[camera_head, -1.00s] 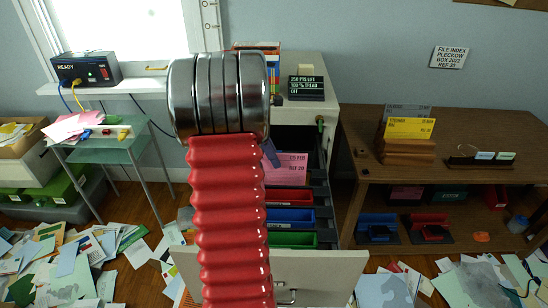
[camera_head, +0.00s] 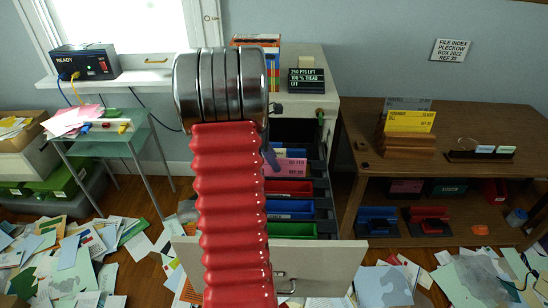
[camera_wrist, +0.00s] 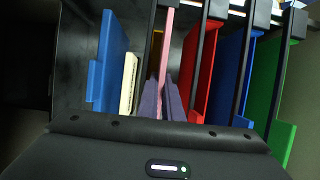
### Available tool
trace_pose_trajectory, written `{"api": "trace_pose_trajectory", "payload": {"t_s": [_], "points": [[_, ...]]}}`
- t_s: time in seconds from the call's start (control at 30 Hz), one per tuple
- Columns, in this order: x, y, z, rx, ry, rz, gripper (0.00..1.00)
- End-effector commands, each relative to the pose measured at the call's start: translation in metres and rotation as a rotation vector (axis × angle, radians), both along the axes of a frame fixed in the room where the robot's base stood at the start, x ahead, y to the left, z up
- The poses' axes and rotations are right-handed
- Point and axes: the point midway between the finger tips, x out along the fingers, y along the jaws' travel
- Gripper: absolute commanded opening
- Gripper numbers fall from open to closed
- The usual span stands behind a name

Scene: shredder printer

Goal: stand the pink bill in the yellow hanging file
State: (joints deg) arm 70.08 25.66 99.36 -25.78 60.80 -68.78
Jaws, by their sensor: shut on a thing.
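The pink bill (camera_wrist: 166,42) is upright and edge-on between the purple fingers of my gripper (camera_wrist: 161,98), which is shut on it. In the head view the bill's printed face (camera_head: 289,164) shows inside the open drawer, behind the red file. My red arm hides most of the gripper there. In the wrist view a narrow dark-yellow strip (camera_wrist: 157,46), seemingly the yellow hanging file, shows just left of the bill. Most of that file is hidden, so I cannot tell whether the bill's lower edge is inside it.
In the wrist view, red (camera_wrist: 203,62), blue (camera_wrist: 229,72) and green (camera_wrist: 274,95) files stand right of the bill, between black rails. A wooden desk (camera_head: 490,115) stands right of the drawer; papers litter the floor.

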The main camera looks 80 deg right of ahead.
Motion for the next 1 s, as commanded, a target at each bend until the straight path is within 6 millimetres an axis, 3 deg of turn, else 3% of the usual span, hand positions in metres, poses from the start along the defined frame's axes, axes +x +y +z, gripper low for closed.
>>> {"api": "trace_pose_trajectory", "payload": {"t_s": [0.3, 0.7, 0.73, 1.0], "points": [[0.0, 0.0, -0.017, -0.001, 0.001, 0.0, 0.0], [0.001, 0.0, -0.02, -0.003, 0.0, 0.002, 0.0], [0.001, 0.0, -0.02, -0.003, 0.0, 0.002, 0.06], [0.001, 0.0, -0.02, -0.003, 0.0, 0.001, 0.25]]}}
